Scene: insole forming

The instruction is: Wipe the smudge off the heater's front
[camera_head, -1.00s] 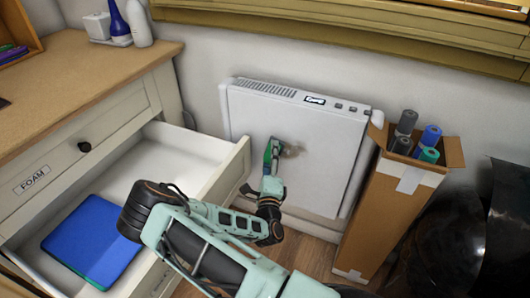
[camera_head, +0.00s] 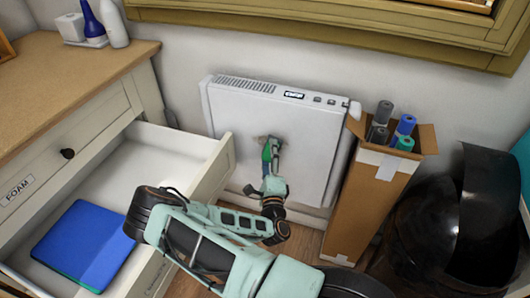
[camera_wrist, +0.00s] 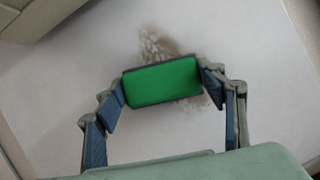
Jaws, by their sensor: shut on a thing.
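The heater (camera_head: 230,118) is a white upright panel against the wall, with a small display and buttons on its top edge. A grey-brown smudge (camera_wrist: 152,44) is on its front; part of it shows past the far edge of the green block, and a fainter part shows at the block's right end. My gripper (camera_head: 269,160) is shut on the green block (camera_wrist: 162,82), which has a dark backing edge. The block is at the heater's front, over part of the smudge; whether it presses on the surface I cannot tell. The block hides what lies behind it.
A tall cardboard box (camera_head: 362,205) holding several rolls stands close to the heater's right side. A dark glossy object (camera_head: 425,225) is at the far right.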

